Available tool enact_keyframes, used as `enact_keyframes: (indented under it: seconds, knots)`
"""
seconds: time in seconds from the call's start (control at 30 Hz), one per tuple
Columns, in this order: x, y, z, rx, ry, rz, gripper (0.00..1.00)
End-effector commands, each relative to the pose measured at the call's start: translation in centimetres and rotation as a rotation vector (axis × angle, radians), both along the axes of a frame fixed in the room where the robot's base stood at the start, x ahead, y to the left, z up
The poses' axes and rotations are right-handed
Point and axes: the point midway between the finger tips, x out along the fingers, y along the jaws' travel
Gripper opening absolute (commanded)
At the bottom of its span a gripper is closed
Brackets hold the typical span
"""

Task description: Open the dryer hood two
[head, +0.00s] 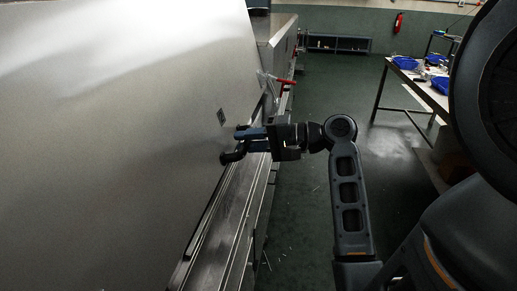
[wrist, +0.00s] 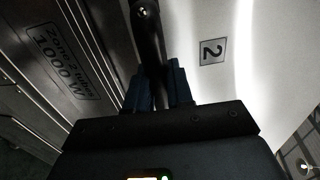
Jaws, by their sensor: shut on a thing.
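The dryer hood two (head: 130,120) is a large pale metal panel that fills the left of the head view. Its plate with the number 2 shows in the wrist view (wrist: 212,51). A dark bar handle (wrist: 146,35) stands out from the hood. My gripper (head: 241,140) is shut on this handle, with one blue finger on each side of it; the fingers also show in the wrist view (wrist: 158,82). The hood's lower edge lies along the dryer's metal rail, with a dark line between them. I cannot tell whether the hood is raised there.
The metal rail (head: 220,232) runs along the dryer's side. A red-handled part (head: 286,82) sits beyond my gripper. A workbench (head: 425,90) with blue trays stands at the right. A low shelf (head: 338,43) and a fire extinguisher (head: 398,22) are at the back. The aisle floor between is mostly clear.

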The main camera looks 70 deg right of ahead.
Motion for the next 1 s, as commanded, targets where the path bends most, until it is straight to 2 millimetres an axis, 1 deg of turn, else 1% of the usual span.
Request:
enact_keyframes:
  seconds: [0.03,0.37,0.57,0.8,1.0]
  knots:
    - [0.6,0.1,2.4,-0.005,-0.004,0.003,0.0]
    - [3.8,0.3,10.5,-0.007,-0.005,0.003,0.0]
    - [6.6,0.6,15.8,-0.008,-0.007,0.004,0.0]
    - [10.9,1.0,22.6,-0.008,-0.008,0.006,0.0]
    - [14.8,1.3,27.6,-0.006,-0.005,0.005,0.0]
